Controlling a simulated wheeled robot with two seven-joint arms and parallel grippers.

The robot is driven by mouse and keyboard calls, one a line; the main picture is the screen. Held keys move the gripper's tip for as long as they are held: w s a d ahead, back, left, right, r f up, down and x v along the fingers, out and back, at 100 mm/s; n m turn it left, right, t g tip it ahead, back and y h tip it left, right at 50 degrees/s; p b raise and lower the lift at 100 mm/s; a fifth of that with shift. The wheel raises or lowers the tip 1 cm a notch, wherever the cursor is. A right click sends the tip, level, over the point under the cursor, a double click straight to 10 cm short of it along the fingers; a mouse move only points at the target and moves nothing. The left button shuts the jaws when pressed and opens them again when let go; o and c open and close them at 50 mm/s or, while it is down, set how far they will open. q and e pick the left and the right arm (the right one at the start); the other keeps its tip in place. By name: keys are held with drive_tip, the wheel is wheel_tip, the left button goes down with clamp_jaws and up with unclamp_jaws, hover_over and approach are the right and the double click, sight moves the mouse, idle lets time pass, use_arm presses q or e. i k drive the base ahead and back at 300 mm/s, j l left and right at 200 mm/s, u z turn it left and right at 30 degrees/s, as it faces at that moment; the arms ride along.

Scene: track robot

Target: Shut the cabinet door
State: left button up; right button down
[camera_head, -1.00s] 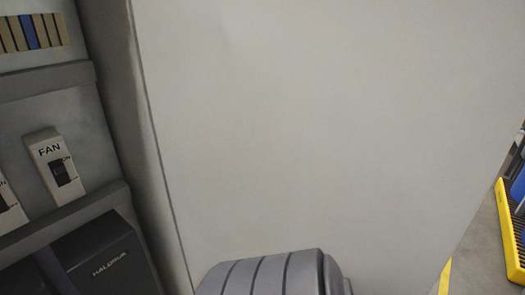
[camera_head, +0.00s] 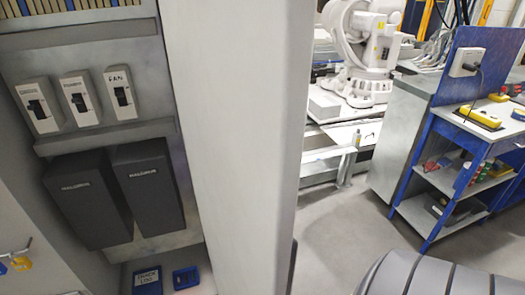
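The cabinet door (camera_head: 240,130) is a tall, plain light-grey panel standing open in the middle of the head view. It sticks out toward me, and its near vertical edge is on its right. The open cabinet (camera_head: 95,140) is to its left, with its inside in sight. A grey ribbed link of my arm (camera_head: 425,275) shows at the bottom right, apart from the door in the picture. Neither gripper is in view, so I cannot see what they touch.
Inside the cabinet are several switches (camera_head: 120,93), dark boxes (camera_head: 150,187) and small blue items (camera_head: 147,280). To the right stand a white robot arm (camera_head: 367,50) and a blue-framed workbench (camera_head: 450,140). Bare grey floor (camera_head: 335,230) lies between the door and the bench.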

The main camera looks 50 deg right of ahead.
sight(241, 70)
drive_tip(key=k+l, duration=0.1)
drive_tip(key=l, duration=0.4)
drive_tip(key=k+l, duration=0.1)
drive_tip(key=l, duration=0.4)
drive_tip(key=k+l, duration=0.15)
drive_tip(key=l, duration=0.35)
